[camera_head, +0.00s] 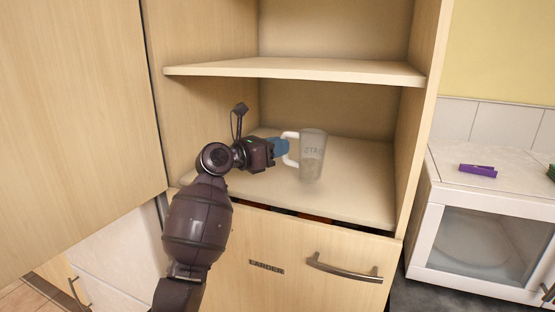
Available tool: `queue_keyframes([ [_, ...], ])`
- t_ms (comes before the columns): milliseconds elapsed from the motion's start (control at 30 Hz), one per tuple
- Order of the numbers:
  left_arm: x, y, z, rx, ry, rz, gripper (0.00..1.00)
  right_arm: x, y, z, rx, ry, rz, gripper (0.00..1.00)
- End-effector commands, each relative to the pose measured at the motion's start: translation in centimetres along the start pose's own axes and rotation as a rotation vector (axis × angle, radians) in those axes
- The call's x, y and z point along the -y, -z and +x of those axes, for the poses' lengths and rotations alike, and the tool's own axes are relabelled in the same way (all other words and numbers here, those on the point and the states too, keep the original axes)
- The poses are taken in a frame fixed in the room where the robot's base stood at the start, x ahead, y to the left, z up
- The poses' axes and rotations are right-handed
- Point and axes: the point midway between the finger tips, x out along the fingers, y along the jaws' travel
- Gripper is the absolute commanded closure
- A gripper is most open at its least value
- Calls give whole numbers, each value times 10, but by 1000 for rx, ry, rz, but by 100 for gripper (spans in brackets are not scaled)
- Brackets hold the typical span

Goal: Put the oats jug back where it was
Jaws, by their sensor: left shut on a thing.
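The oats jug (313,157) is a clear, frosted-looking jug with a white handle on its left side and lettering on its front. It is upright at the lower shelf (358,190) of the open cupboard. Whether its base touches the shelf I cannot tell. My left gripper (281,149) reaches in from the left with blue fingertips and is shut on the jug's handle. My right gripper does not show.
An upper shelf (300,69) is above the jug. A drawer labelled LARDER (266,267) with a metal handle is below. A cupboard door (70,130) stands at left. A white microwave (485,245) at right has a purple object (478,170) on top.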

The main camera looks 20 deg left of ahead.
Motion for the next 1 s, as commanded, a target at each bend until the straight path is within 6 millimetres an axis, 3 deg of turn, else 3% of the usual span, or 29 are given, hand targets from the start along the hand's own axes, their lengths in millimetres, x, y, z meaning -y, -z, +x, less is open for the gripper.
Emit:
queue_keyframes([
  [233, -2, 30, 0, -2, 0, -3, 100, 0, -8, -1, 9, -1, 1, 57],
  [600, -2, 34, 0, -1, 0, -2, 100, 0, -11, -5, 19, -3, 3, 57],
  [633, -2, 34, 0, -2, 0, -1, 83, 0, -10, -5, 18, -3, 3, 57],
  [800, -2, 34, -1, -2, 0, -1, 59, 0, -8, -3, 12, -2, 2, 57],
  [1000, -2, 34, -1, -2, 0, -1, 59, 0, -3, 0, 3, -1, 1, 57],
])
